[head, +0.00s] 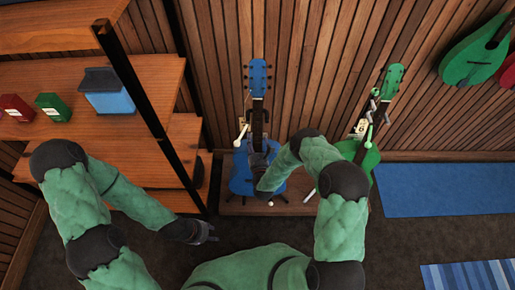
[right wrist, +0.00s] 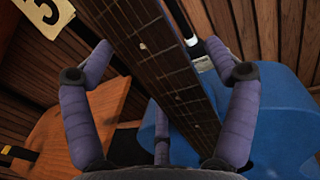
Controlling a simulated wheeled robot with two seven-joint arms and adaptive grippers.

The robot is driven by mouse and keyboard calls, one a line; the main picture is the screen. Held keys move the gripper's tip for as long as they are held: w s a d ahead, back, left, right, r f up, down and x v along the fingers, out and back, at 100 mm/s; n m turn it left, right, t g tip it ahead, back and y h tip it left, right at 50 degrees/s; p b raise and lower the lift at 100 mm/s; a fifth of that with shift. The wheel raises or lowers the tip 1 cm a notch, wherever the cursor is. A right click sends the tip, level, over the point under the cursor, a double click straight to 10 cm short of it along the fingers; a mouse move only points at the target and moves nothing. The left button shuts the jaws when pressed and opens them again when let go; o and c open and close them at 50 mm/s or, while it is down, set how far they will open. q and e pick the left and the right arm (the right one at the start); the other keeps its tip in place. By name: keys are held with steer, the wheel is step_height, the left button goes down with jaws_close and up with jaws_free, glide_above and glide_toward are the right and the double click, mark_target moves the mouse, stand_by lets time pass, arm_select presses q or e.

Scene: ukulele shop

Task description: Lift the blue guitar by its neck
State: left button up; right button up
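The blue guitar (head: 241,178) stands upright against the wood wall in the head view, with its blue headstock (head: 258,78) at the top. My right gripper (head: 262,150) is at its neck, just above the body, partly hidden by my own arm. In the right wrist view, the dark fretted neck (right wrist: 150,55) runs between the purple fingers of my right gripper (right wrist: 160,55). The fingers are apart on both sides, with a gap to the neck on the right. The blue body (right wrist: 275,120) is behind. My left gripper (head: 205,232) hangs low, away from the guitar; its opening is unclear.
A green guitar (head: 390,80) stands close by on the right, partly behind my right arm. A wooden shelf (head: 150,80) with a dark post (head: 140,90) is at left, holding a blue box (head: 105,92). Both guitars stand at a low wooden platform (head: 235,208). A blue mat (head: 445,190) lies at right.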

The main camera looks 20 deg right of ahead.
mark_target(254, 132)
steer(key=c, duration=1.4)
steer(key=shift+w+d+r, duration=0.1)
steer(key=shift+w+r, duration=0.05)
steer(key=shift+c, duration=0.2)
steer(key=shift+r+p, duration=0.3)
steer(key=shift+r, duration=0.1)
steer(key=r+p, duration=0.2)
steer(key=r, duration=0.4)
steer(key=shift+s+r+p, duration=0.1)
steer(key=shift+s+p, duration=0.1)
steer(key=shift+p, duration=0.15)
steer(key=shift+s+a, duration=0.2)
steer(key=shift+s, duration=0.1)
steer(key=s+a+p, duration=0.1)
steer(key=s, duration=0.5)
steer(key=s+a+p, duration=0.1)
steer(key=s+a, duration=0.1)
steer(key=s, duration=0.4)
steer(key=s+a+p, duration=0.1)
steer(key=s+a, duration=0.1)
steer(key=s, duration=0.4)
steer(key=shift+s+a+p, duration=0.1)
steer(key=shift+s+p, duration=0.05)
steer(key=shift+p, duration=0.15)
